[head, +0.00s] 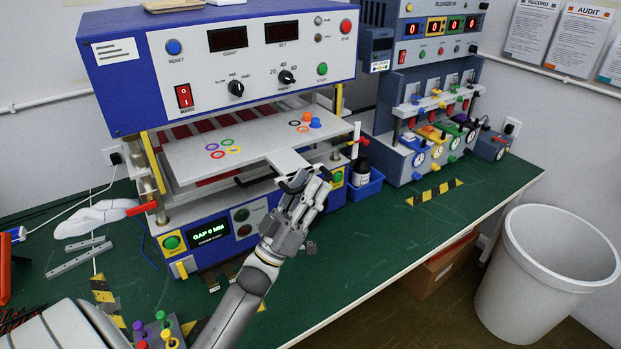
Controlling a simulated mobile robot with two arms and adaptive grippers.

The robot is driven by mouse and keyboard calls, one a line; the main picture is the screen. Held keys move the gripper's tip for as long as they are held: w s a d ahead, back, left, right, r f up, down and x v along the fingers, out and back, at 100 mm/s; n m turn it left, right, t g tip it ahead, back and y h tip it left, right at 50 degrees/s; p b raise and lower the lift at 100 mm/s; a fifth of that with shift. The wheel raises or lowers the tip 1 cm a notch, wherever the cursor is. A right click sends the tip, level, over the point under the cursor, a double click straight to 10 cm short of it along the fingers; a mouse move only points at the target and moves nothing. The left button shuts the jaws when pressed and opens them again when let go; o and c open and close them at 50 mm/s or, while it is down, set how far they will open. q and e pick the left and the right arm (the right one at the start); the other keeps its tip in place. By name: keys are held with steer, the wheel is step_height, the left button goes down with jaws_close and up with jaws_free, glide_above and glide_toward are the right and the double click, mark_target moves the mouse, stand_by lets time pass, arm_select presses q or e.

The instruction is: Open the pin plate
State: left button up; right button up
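The pale pin plate (250,138) sticks out of the front of the blue press (210,40), below its control panel. Coloured rings lie on its left part, and orange and blue pieces on its right part. A narrow tab with a dark handle reaches forward from its front edge. My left gripper (304,184) is at the end of this tab, and its fingers hide most of the handle there. I cannot tell whether the fingers are closed on it. My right gripper is not in view.
A second machine (430,100) with dials stands at the right. A blue bin (364,188) holding a dark bottle sits between the machines. Metal bars (80,258) and a white glove-like item (92,216) lie at the left. A large white bucket (540,275) stands beyond the green table (400,225).

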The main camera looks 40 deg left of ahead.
arm_select(q)
steer(key=shift+w+r, duration=0.15)
steer(key=shift+w, duration=0.05)
jaws_close()
steer(key=shift+d, duration=0.1)
steer(key=d, duration=0.1)
steer(key=s+d, duration=0.1)
steer(key=d, duration=0.1)
steer(key=s+d, duration=0.1)
steer(key=d, duration=0.1)
steer(key=shift+s+p, duration=0.1)
steer(key=shift+p, duration=0.25)
